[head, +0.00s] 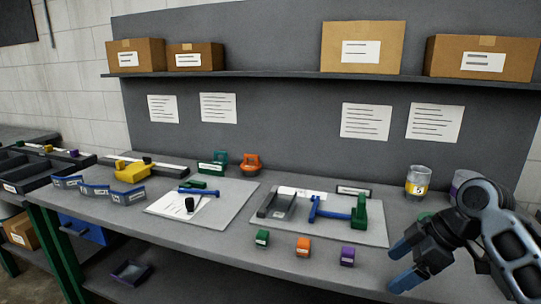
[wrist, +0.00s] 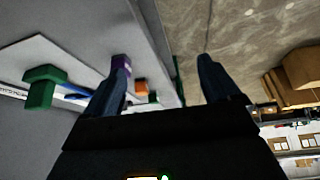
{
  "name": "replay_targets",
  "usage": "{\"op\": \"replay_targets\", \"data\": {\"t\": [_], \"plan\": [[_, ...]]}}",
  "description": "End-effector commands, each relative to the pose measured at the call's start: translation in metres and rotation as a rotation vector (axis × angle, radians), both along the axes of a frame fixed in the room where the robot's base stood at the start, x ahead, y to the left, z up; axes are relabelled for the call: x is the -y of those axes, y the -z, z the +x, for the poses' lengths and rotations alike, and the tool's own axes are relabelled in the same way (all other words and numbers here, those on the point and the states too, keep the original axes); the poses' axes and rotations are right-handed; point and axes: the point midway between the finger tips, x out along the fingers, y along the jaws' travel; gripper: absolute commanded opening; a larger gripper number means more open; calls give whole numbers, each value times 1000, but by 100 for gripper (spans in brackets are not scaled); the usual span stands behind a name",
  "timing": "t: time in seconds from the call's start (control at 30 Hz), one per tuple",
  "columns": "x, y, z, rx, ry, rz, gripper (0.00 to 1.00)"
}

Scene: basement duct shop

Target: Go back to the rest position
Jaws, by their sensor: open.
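My gripper (head: 405,262) is at the right front of the workbench (head: 215,238) in the head view, raised near its front edge. Its blue fingers are apart with nothing between them. In the wrist view my gripper (wrist: 165,78) is also open, with the bench on the left of the picture and the floor on the right. A purple block (head: 347,256) stands on the bench left of the gripper. It also shows behind the left finger in the wrist view (wrist: 121,61).
A jar (head: 417,182) and a partly hidden container stand behind my arm. Cardboard boxes (head: 362,48) line the shelf above.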

Motion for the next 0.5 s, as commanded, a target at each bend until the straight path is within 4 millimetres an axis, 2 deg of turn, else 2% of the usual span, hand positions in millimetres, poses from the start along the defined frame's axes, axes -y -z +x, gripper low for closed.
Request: {"op": "replay_targets", "data": {"t": [0.27,0.5], "plan": [[-60,33,-6,67,118,133,89],[-126,70,-32,141,333,315,89]]}}
